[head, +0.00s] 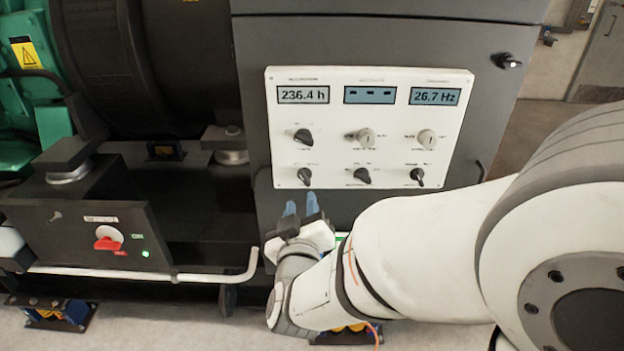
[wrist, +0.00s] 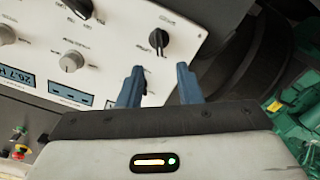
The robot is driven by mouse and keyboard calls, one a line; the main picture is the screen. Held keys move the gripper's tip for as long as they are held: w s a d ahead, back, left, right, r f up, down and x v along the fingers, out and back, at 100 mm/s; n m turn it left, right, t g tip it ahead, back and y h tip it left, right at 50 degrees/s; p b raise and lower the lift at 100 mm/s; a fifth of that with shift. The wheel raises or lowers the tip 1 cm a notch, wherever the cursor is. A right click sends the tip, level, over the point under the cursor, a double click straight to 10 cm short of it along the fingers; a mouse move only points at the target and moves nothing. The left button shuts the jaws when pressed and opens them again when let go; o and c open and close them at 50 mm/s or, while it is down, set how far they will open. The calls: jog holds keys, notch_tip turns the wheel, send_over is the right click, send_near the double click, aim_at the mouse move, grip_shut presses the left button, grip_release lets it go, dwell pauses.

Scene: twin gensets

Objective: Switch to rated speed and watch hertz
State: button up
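A white control panel (head: 343,150) on the dark cabinet carries three displays above two rows of knobs. The right display (head: 435,96) reads 26.7 Hz and also shows in the wrist view (wrist: 10,72). The knob labels are too small to read, so I cannot tell which knob sets rated speed. My gripper (head: 302,204) is just below the panel's lower left corner, apart from it. In the wrist view its blue fingers (wrist: 159,82) are apart and empty. The lower-left black knob (wrist: 158,40) lies ahead between the fingertip directions. The left finger partly hides another black knob.
The left display (head: 303,95) reads 236.4 h; the middle one (head: 369,95) shows dashes. A box with a red switch (head: 108,238) and green light stands left, with a pale rail (head: 150,277) below. Green machinery is at far left. Open floor lies at right.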

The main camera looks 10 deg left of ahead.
aim_at(303, 178)
jog(key=x, duration=0.7)
jog(key=shift+w+p, duration=0.3)
jog(key=shift+w, duration=0.1)
grip_shut()
